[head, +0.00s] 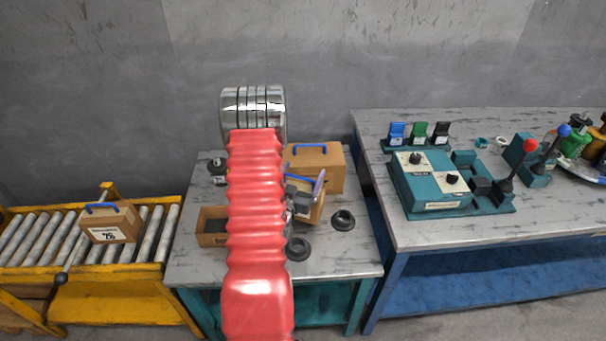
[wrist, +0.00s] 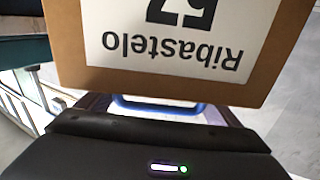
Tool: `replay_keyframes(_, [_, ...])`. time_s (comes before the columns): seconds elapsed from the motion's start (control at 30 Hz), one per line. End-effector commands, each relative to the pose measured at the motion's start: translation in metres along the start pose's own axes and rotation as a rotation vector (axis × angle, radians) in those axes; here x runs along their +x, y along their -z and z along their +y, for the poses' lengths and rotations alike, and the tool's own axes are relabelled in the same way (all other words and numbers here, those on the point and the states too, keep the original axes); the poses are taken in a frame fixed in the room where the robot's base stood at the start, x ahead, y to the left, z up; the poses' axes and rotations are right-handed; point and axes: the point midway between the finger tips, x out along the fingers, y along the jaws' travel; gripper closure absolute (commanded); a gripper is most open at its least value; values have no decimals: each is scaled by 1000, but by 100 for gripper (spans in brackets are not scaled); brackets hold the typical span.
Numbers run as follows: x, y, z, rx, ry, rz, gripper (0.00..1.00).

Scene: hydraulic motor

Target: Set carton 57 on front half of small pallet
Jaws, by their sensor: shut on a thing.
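Carton 57 (wrist: 190,45) is a brown box with a white label reading "Ribastelo 57", upside down in the wrist view. Its blue handle (wrist: 158,106) lies at my gripper's jaws. My gripper (head: 298,192) is shut on this handle. In the head view, the carton (head: 313,212) looks tilted above the grey table's right part, partly hidden by my gripper and red-sleeved arm. I cannot tell whether it touches anything below. I cannot make out the small pallet; my arm covers the table's middle.
A larger carton (head: 331,171) with a blue handle stands close behind. A low open box (head: 210,240) lies left of my arm. Black round parts (head: 343,219) sit at right. Another carton (head: 108,221) rests on the roller conveyor. A teal control box (head: 432,190) occupies the right table.

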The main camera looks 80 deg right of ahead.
Motion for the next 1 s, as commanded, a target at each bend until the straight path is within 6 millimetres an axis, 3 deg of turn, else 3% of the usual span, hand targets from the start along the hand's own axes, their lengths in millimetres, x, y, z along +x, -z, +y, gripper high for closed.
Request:
replay_keyframes(0.27, [1, 0, 0, 1, 0, 6, 76])
replay_keyframes(0.7, [1, -35, 1, 1, 0, 6, 76])
replay_keyframes(1.0, [1, -40, 2, 3, 0, 5, 76])
